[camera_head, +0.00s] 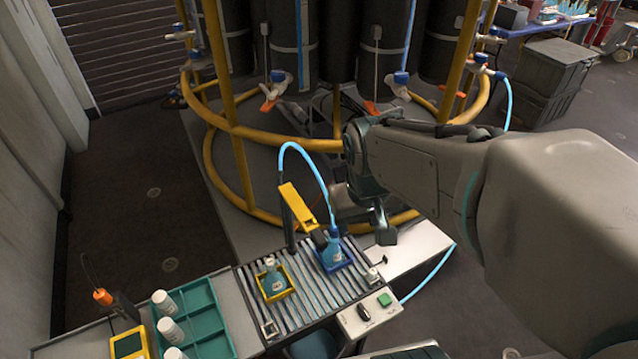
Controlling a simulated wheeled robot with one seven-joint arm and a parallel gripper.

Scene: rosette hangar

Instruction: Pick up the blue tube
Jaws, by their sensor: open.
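A light blue tube (314,159) arcs above the roller conveyor (308,292). Its right end comes down at a bottle (332,255) in a blue holder; its left end hangs near the yellow-topped post (297,206). My gripper (362,228) is to the right of the arc, pointing down, open, apart from the tube in this view. My arm partly hides the space behind it, and the fingertips are small and dark.
A second bottle (271,278) stands in a yellow holder on the conveyor. A teal tray (196,318) holds white bottles at the left. A yellow railing (240,128) surrounds dark cylinders behind. Another light blue hose section (428,272) hangs at the right. A control box (366,311) is in front.

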